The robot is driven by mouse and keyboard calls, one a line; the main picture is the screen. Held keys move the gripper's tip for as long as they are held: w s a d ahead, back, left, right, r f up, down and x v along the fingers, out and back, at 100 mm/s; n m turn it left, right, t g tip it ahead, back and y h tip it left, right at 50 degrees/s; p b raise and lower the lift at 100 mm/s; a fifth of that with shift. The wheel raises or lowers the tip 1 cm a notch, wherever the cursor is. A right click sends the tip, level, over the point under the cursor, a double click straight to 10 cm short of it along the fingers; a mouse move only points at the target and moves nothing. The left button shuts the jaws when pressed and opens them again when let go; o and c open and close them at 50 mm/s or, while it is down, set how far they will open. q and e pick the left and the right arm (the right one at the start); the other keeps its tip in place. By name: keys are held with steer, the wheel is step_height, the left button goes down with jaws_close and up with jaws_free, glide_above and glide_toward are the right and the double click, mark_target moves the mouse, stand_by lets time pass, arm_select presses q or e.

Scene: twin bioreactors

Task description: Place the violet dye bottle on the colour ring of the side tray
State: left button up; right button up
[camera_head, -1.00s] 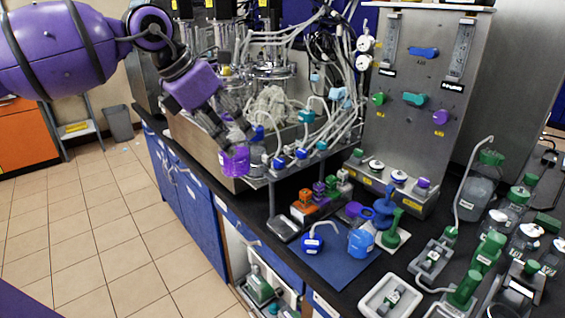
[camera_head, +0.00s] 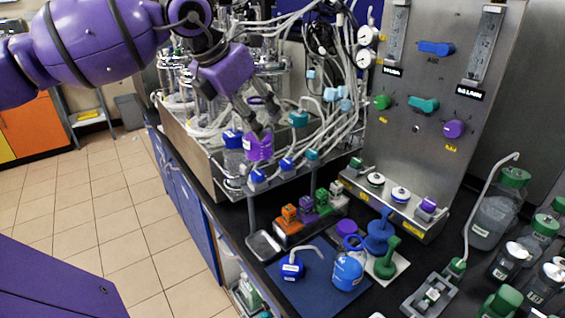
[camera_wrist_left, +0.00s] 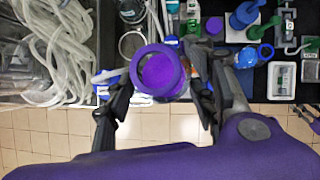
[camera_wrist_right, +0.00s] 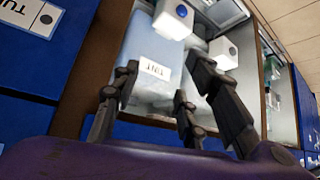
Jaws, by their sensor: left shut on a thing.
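A violet disc (camera_head: 347,228) lies near the blue mat (camera_head: 312,288). My right gripper (camera_wrist_right: 165,98) is open and empty before a cabinet.
Hoses and several blue and teal fittings crowd the ledge. A steel panel (camera_head: 410,120) rises behind. In the right wrist view, a labelled white container (camera_wrist_right: 152,62) fills the cabinet opening.

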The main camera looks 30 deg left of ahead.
arm_select(q)
steer(key=shift+w, duration=0.35)
steer(key=shift+w+a, duration=0.25)
steer(key=shift+w, duration=0.05)
steer(key=w+a+f+p, duration=0.1)
steer(key=w+a+f, duration=0.1)
steer(key=w+f, duration=0.3)
steer(key=w+a+f, duration=0.3)
steer(key=w+f, duration=0.3)
steer(key=f, duration=0.1)
steer(key=shift+a+f+p, duration=0.3)
steer(key=shift+p, duration=0.1)
arm_select(e)
steer(key=shift+r, duration=0.85)
arm_select(q)
steer(key=shift+f, duration=0.15)
arm_select(e)
steer(key=shift+s+d, duration=0.1)
arm_select(q)
steer(key=o, duration=1.2)
